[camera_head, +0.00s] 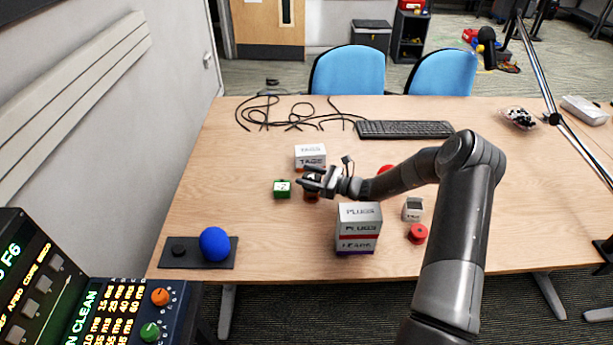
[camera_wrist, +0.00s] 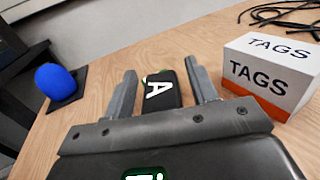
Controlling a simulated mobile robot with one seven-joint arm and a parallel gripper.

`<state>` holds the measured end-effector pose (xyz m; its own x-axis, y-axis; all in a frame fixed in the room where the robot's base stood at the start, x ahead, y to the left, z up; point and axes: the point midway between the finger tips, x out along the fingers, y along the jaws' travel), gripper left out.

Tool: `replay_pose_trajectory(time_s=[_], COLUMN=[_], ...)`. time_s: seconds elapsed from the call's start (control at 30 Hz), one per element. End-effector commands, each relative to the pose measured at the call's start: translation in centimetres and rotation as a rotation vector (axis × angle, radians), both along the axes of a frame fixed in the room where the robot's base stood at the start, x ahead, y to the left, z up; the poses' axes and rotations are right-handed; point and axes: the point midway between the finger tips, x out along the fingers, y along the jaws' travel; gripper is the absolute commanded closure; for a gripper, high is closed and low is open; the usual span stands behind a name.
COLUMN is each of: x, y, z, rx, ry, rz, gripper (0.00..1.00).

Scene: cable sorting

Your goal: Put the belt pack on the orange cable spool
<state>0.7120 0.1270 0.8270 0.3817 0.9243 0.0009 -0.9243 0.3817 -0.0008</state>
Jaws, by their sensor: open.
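A small black pack with a white letter A and a green edge, which I take for the belt pack (camera_wrist: 160,90), lies ahead between my open fingers in the wrist view. In the head view it is the small green and black box (camera_head: 282,189) just left of the gripper. My gripper (camera_head: 307,179) is open and empty, pointing left, low over the table.
A TAGS box (camera_head: 310,157) stands just behind the gripper. A PLUGS and LEADS stack (camera_head: 358,230) stands in front. Red spools (camera_head: 417,234) (camera_head: 386,168) and a small white-grey box (camera_head: 412,209) are to the right. A blue ball (camera_head: 214,244) sits on a dark mat at front left.

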Motion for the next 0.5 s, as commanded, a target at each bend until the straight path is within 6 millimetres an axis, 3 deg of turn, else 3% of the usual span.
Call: replay_pose_trajectory(time_s=[0.3, 0.5], x=[-2.0, -2.6], y=[-5.1, -6.2], z=[0.0, 0.0], rx=[-0.001, -0.001], ry=[0.000, 0.000], rz=[-0.003, 0.000], gripper=[0.47, 0.47])
